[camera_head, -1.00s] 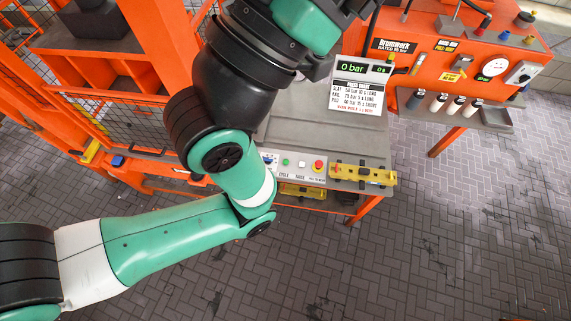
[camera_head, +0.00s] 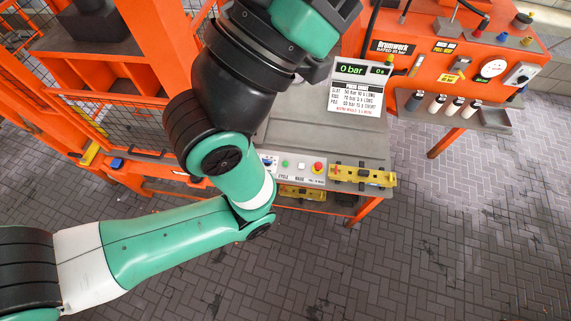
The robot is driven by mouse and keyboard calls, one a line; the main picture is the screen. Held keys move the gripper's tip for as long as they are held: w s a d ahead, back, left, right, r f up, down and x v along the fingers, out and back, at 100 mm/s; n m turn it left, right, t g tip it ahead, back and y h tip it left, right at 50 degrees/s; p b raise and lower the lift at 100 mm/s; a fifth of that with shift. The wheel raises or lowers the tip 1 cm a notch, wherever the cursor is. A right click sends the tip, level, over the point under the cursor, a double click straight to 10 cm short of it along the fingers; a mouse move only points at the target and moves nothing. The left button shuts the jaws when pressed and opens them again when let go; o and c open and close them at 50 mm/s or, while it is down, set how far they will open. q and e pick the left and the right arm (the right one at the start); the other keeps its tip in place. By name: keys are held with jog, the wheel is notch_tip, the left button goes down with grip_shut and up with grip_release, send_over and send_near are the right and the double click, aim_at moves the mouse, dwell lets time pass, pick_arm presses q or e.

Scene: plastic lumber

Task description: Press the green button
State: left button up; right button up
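The green button (camera_head: 285,164) is a small round button on the light control strip (camera_head: 312,173) at the front edge of the grey-topped machine. It sits between a dark blue knob (camera_head: 268,161) on its left and a white button (camera_head: 301,167) on its right, with a red knob (camera_head: 317,167) further right. My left arm comes in from the lower left and bends upward just left of the strip; its upper part covers part of the machine. The gripper at its end is not visible. My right arm and gripper are not in view.
A yellow fixture (camera_head: 362,176) lies right of the strip on the front edge. A display (camera_head: 362,71) reads 0 bar above a text sign (camera_head: 355,98). An orange console (camera_head: 470,50) stands at the back right. Orange mesh fencing (camera_head: 120,125) is at left. The paved floor in front is open.

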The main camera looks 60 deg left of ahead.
pick_arm(q)
grip_shut()
dwell(1.1)
